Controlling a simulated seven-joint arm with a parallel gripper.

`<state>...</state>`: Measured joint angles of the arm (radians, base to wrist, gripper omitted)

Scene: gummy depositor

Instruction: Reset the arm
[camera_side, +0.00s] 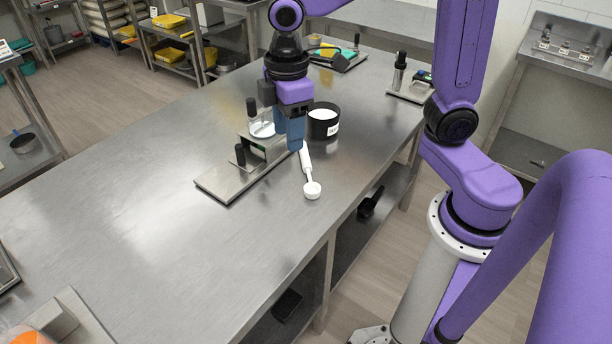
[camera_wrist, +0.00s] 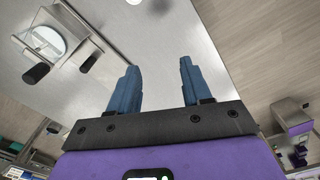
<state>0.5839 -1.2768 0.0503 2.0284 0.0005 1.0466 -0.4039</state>
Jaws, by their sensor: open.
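My gripper (camera_side: 291,148) has blue fingers and points down over the steel table, near its right edge. In the wrist view its two fingers (camera_wrist: 157,75) stand well apart with nothing between them. A white scoop (camera_side: 312,190) lies on the table just in front of the gripper in the side view. A white round part, likely its bowl, shows at the top edge of the wrist view (camera_wrist: 134,2). The steel depositor stand (camera_side: 215,188) with black knobs is left of the gripper, partly hidden behind it. It also shows in the wrist view (camera_wrist: 75,20).
A black tub (camera_side: 323,123) with white contents stands close behind the gripper. Further back are a device with a black handle (camera_side: 399,72) and a tray with green and yellow items (camera_side: 350,55). The table's left and front are largely clear (camera_side: 150,215).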

